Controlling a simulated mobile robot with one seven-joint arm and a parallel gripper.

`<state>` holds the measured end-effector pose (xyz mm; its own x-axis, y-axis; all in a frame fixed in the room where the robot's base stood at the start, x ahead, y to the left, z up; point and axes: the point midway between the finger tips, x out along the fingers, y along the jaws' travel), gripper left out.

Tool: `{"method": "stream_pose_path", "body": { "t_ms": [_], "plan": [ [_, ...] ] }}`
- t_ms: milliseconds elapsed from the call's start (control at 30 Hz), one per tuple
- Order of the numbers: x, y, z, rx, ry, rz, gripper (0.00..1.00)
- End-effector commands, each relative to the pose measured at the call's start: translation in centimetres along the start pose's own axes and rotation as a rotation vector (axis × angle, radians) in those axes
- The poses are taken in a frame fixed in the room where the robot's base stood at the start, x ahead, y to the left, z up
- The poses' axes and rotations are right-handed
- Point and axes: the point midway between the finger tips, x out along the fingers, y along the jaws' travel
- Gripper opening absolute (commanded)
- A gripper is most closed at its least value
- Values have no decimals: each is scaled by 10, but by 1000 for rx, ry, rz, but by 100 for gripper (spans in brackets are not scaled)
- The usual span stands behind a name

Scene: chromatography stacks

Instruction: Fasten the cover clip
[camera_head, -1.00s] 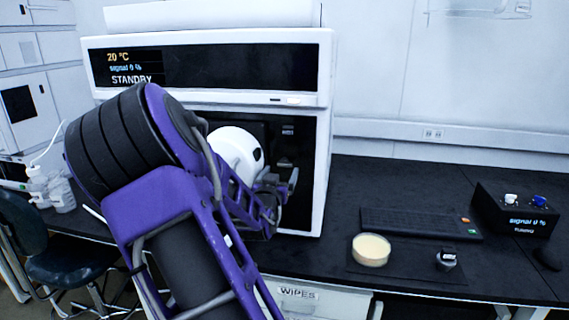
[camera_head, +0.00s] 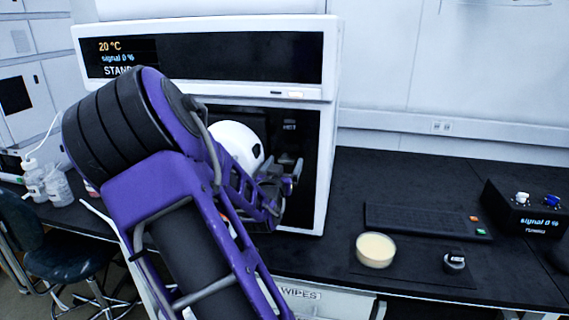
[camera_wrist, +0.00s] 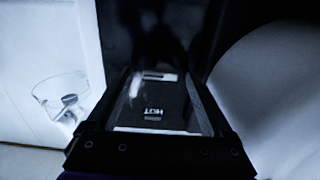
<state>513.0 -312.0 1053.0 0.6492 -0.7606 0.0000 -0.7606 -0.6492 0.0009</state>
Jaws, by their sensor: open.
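The white instrument (camera_head: 329,120) has a dark display panel and an open dark bay (camera_head: 312,140) below it. My gripper (camera_head: 292,172) is in front of the bay, partly hidden behind my own arm. In the wrist view my gripper (camera_wrist: 160,82) is open, and I see nothing held between its fingers. A dark panel with an upside-down HOT label (camera_wrist: 153,113) shows between them. A small pale bar (camera_wrist: 158,76) lies beyond the label. I cannot tell whether this bar is the cover clip. The cover and clip are not clear in the head view.
On the black bench right of the instrument are a keyboard (camera_head: 425,220), a round cream dish (camera_head: 375,250), a small dark knob-like item (camera_head: 454,262) and a black signal box (camera_head: 525,208). Bottles (camera_head: 58,185) and a stool (camera_head: 75,252) are at left.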

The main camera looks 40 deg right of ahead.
Motion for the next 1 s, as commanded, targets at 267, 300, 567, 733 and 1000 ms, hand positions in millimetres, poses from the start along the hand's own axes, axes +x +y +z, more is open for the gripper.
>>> {"method": "stream_pose_path", "body": {
  "t_ms": [267,300,567,733,1000],
  "plan": [
    [0,0,0,0,0,0,56],
    [0,0,0,0,0,0,49],
    [0,0,0,0,0,0,2],
    [0,0,0,-6,0,0,0],
    [0,0,-2,-95,0,-1,0]
  ]
}}
